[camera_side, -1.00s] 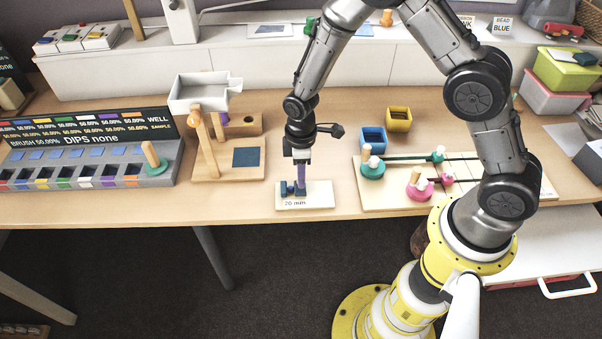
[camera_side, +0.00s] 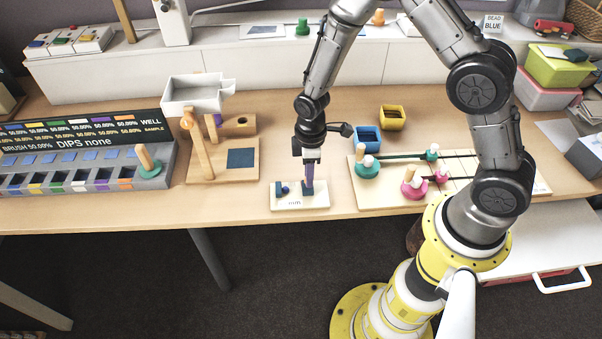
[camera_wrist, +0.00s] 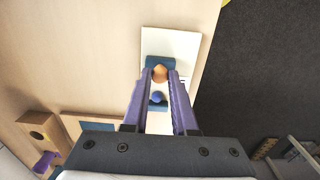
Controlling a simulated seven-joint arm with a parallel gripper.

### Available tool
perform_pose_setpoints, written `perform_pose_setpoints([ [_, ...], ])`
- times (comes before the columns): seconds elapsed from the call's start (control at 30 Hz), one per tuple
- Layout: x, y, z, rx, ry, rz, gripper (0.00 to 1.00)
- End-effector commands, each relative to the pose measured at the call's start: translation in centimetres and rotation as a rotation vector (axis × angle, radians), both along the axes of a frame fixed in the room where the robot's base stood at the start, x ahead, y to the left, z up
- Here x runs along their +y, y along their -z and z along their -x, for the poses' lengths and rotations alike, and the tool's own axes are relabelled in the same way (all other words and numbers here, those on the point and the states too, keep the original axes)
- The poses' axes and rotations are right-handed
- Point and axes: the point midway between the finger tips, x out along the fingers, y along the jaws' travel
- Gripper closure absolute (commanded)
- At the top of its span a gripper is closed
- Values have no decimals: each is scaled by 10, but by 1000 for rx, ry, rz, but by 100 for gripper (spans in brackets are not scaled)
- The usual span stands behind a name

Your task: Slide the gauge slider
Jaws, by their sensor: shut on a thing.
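The gauge is a small cream board (camera_side: 318,203) near the table's front edge. A dark blue block (camera_side: 279,190) stands at its left end with a small blue ball (camera_side: 285,190) beside it. The dark blue slider (camera_wrist: 160,62) is farther right on the board, with an orange-brown knob (camera_wrist: 160,74) on top. My gripper (camera_side: 308,189) points down with its purple fingers shut on the knob; the wrist view shows a fingertip on each side of it. The blue ball (camera_wrist: 157,98) lies apart from the slider. The number before "mm" on the board's front is unreadable.
A wooden stand with a white tray (camera_side: 193,95) is to the left. A board with green and pink pegs (camera_side: 350,200) lies close on the right. Blue (camera_side: 368,139) and yellow (camera_side: 392,118) bins stand behind it. The table drops off just in front of the gauge.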

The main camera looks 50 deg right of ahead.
Motion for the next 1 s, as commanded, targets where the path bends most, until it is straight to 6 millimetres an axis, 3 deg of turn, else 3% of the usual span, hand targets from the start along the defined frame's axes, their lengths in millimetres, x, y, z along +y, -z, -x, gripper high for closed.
perform_pose_setpoints([
  [0.17, -3, 0, 4, 12, 2, 4, 100],
  [0.2, -4, 0, 4, 12, 2, 4, 67],
  [0.33, -3, 0, 3, 11, 2, 4, 44],
  [0.73, -2, -7, 1, 5, 1, 2, 44],
  [1.0, -2, -56, 0, 0, 1, 1, 44],
])
